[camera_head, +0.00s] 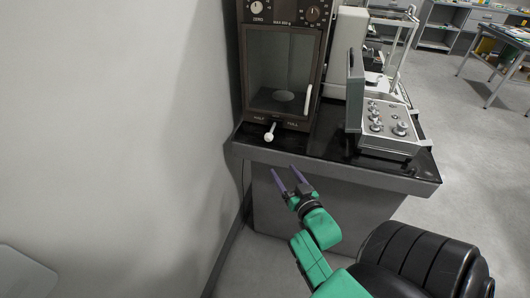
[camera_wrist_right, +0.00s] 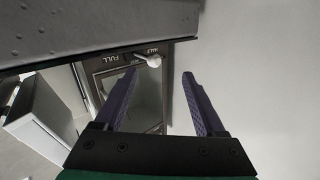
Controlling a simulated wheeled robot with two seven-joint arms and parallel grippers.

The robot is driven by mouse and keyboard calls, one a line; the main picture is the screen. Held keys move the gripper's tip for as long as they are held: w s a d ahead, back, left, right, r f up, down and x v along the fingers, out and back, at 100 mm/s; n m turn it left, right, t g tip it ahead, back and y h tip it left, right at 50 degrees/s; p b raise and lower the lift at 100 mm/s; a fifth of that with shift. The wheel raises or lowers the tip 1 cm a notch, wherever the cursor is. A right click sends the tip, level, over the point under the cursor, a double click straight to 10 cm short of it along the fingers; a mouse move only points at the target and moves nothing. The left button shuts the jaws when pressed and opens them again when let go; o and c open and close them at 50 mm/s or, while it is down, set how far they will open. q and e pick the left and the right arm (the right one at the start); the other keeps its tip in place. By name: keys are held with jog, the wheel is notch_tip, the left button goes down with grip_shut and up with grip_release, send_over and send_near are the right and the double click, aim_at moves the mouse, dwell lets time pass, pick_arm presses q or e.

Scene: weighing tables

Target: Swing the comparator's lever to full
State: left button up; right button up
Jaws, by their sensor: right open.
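The comparator (camera_head: 240,75) is a tall dark cabinet with a glass-fronted chamber, standing at the left end of the black-topped table. Its lever (camera_head: 269,136) has a pale round knob and sticks out at the front base, below the HALF and FULL labels, pointing down and slightly left. In the right wrist view the lever's knob (camera_wrist_right: 154,60) shows just beyond my fingertips, near the HALF label. My right gripper (camera_head: 286,168) is open and empty, in front of the table edge, apart from the knob. It also shows in the wrist view (camera_wrist_right: 159,76). My left gripper is out of view.
The table's front edge (camera_head: 330,172) lies between my right arm and the comparator's base. A grey box with several metal knobs and a raised lid (camera_head: 390,130) stands to the right. A plain wall (camera_head: 110,110) is close on the left.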

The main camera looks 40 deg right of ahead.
aim_at(271, 139)
jog(key=r+x, duration=0.1)
jog(key=x, duration=0.3)
jog(key=d+x, duration=0.1)
jog(key=x, duration=0.4)
jog(key=r+x, duration=0.1)
jog(key=x, duration=0.4)
jog(key=shift+d+r, duration=0.3)
grip_shut()
jog(key=shift+s, duration=0.1)
jog(key=shift+a+r+t, duration=0.1)
jog(key=shift+r+t, duration=0.05)
jog(key=shift+t, duration=0.15)
